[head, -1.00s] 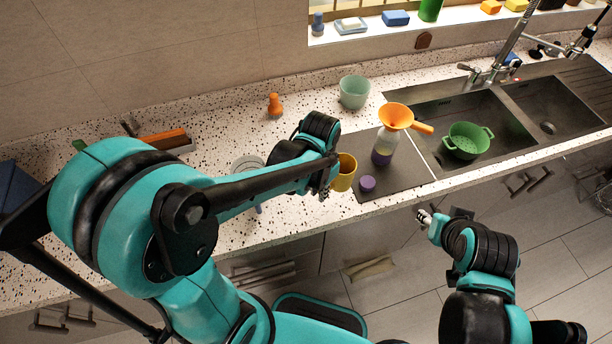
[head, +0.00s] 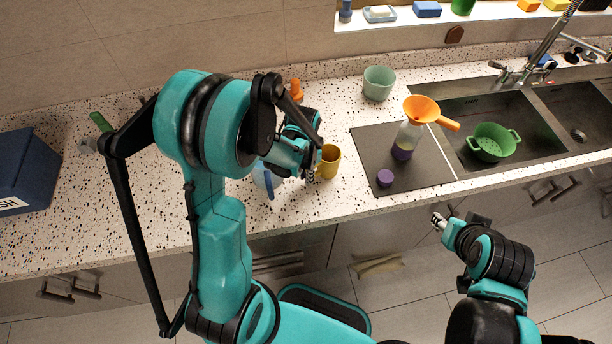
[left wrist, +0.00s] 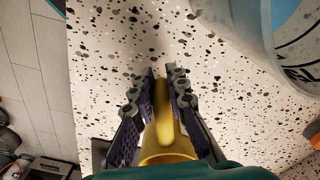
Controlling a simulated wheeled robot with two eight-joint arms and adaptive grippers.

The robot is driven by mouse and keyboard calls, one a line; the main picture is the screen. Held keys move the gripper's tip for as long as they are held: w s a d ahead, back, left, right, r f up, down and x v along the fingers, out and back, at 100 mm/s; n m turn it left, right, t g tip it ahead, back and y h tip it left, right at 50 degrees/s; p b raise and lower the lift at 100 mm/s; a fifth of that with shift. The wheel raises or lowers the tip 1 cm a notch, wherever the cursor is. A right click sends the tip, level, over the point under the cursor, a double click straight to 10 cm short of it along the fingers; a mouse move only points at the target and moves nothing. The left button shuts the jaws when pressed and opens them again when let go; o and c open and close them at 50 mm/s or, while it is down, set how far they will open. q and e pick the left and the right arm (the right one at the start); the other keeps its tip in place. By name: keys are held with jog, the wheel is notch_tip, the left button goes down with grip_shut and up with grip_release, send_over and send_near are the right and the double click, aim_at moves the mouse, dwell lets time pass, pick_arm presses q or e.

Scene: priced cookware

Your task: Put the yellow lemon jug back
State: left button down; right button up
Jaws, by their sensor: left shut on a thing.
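The yellow jug (head: 329,161) is at the speckled counter, left of the dark mat, and my left gripper (head: 313,172) is shut on it. In the left wrist view the yellow jug (left wrist: 166,145) sits between the two fingers of my left gripper (left wrist: 165,76), with speckled counter beneath. Whether its base touches the counter I cannot tell. No lemon mark on it shows. My right gripper (head: 438,220) hangs in front of the counter, away from the jug; its jaws are too small to read.
A blue and white object (head: 263,179) stands close left of the jug, partly hidden by my arm. The dark mat (head: 425,173) holds a bottle with an orange funnel (head: 422,109) and a purple lid (head: 385,178). A pale green cup (head: 378,83) stands behind.

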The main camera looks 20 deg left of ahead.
pick_arm(q)
jog(key=shift+r, duration=0.1)
jog(key=shift+s, duration=0.1)
jog(key=c, duration=1.5)
grip_release()
jog(key=shift+f, duration=0.2)
jog(key=shift+r, duration=0.55)
notch_tip(320, 180, up, 11)
jog(key=p, duration=0.3)
jog(key=s+d+r+n+t, duration=0.2)
jog(key=s+r+n+t, duration=0.3)
jog(key=s+r+t, duration=0.2)
jog(key=v, duration=0.3)
jog(key=shift+s, duration=0.5)
